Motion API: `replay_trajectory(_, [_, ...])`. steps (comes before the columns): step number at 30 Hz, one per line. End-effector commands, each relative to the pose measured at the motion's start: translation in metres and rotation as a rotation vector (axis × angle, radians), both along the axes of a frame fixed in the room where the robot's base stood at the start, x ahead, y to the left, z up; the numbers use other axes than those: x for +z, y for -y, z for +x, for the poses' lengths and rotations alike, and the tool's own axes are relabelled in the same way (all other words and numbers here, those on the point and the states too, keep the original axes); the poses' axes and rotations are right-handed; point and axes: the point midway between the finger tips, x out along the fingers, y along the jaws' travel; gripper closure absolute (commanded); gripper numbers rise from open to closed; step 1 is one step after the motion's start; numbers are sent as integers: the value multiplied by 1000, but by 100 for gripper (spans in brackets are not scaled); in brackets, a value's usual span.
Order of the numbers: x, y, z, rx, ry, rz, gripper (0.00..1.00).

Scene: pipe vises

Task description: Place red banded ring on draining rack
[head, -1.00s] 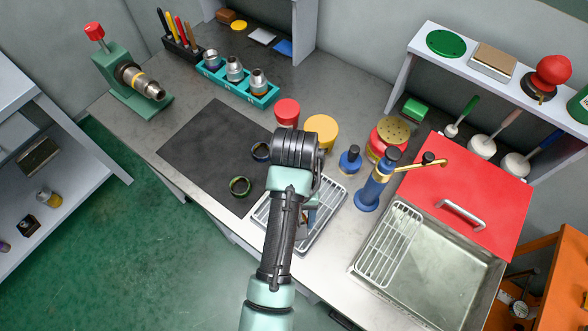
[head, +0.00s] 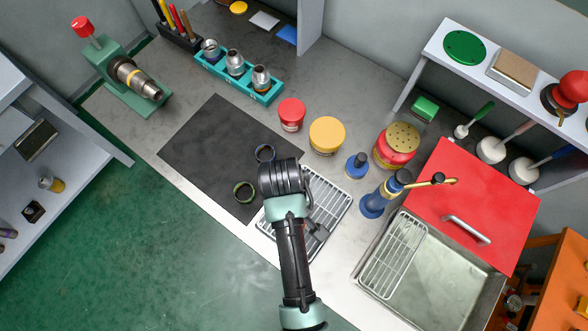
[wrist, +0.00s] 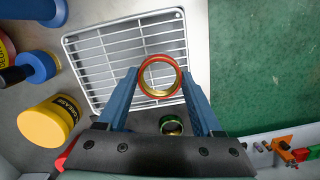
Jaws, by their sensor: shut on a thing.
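The red banded ring (wrist: 159,76), red outside with a brassy inner face, is between the blue fingertips of my gripper (wrist: 160,80) in the wrist view. The fingers are shut on it. The ring appears over the white wire draining rack (wrist: 110,50), near its edge; I cannot tell its exact height above the bars. In the head view the draining rack (head: 335,196) lies on the counter right of the black mat, partly covered by my arm. The ring is hidden there behind my arm.
A green banded ring (head: 244,191) and a blue banded ring (head: 265,153) lie on the black mat (head: 215,145). A yellow jar (head: 327,135), a red jar (head: 291,114) and a blue bottle (head: 357,165) stand behind the draining rack. A sink (head: 450,270) is at right.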

Motion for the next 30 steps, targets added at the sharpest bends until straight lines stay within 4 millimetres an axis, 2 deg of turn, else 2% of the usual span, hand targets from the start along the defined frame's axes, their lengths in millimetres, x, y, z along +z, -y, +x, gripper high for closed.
replay_trajectory(6, [-31,0,-1,0,-2,0,95])
replay_trajectory(9, [-38,0,0,-1,0,0,95])
replay_trajectory(20, [-42,0,0,-2,0,0,95])
replay_trajectory(21, [-43,0,0,-2,0,0,31])
replay_trajectory(26, [-42,0,0,-2,0,0,3])
replay_trajectory(30, [-42,0,0,-2,0,0,3])
